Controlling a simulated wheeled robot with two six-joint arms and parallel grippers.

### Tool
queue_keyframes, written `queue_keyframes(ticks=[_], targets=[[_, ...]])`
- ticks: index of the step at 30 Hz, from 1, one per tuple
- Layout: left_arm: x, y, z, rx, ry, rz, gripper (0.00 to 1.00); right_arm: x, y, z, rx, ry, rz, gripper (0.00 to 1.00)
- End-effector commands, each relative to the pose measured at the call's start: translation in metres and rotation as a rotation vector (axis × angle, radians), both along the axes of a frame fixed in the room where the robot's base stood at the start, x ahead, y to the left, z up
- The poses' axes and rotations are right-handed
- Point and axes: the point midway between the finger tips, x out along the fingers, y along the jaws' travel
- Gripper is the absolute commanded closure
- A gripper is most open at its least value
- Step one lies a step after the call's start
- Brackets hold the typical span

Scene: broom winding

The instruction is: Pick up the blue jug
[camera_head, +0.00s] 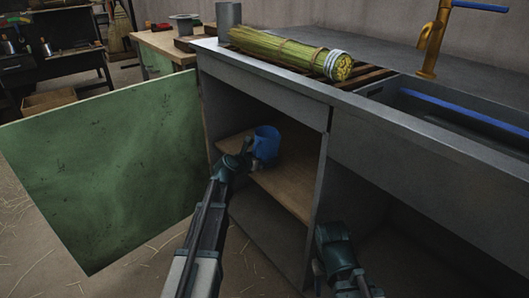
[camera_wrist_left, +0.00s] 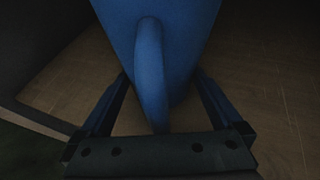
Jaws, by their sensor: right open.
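The blue jug (camera_head: 266,143) is inside the open cabinet, at the wooden shelf. In the left wrist view, the jug (camera_wrist_left: 178,40) fills the top centre, its handle (camera_wrist_left: 150,75) facing the camera. My left gripper (camera_head: 246,158) reaches into the cabinet at the jug's near left side. In the wrist view, its two fingers (camera_wrist_left: 163,78) lie on either side of the handle and lower body. I cannot tell whether they press on the jug. My right gripper (camera_head: 322,262) is open, low in front of the cabinet; its fingertips are mostly hidden.
The green cabinet door (camera_head: 105,165) stands swung open to the left. The wooden shelf (camera_head: 283,185) has bare room beside the jug. The grey counter (camera_head: 290,78) above carries a broom-straw bundle (camera_head: 290,52). A sink (camera_head: 450,105) with a brass tap (camera_head: 434,40) is at right.

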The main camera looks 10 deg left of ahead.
Motion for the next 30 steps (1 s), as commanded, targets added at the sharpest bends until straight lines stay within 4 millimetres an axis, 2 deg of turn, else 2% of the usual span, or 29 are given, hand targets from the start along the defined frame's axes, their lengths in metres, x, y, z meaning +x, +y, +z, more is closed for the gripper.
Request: queue_keyframes(ticks=[1, 2, 15, 30], targets=[[-0.0002, 0.0001, 0.0002, 0.0, 0.0, 0.0, 0.07, 0.0, 0.0, 0.0002, 0.0, 0.0, 0.0, 0.5], [-0.0002, 0.0002, 0.0002, 0.0, 0.0, 0.0, 0.13, 0.0, 0.0, 0.0002, 0.0, 0.0, 0.0, 0.5], [-0.0003, 0.0002, 0.0002, 0.001, 0.0, 0.0, 0.92, 0.0, 0.0, 0.0002, 0.0, 0.0, 0.0, 0.5], [-0.0002, 0.0003, 0.0079, 0.0, -0.001, 0.001, 0.93, 0.0, 0.0, 0.0078, 0.0, 0.0, 0.0, 0.5]])
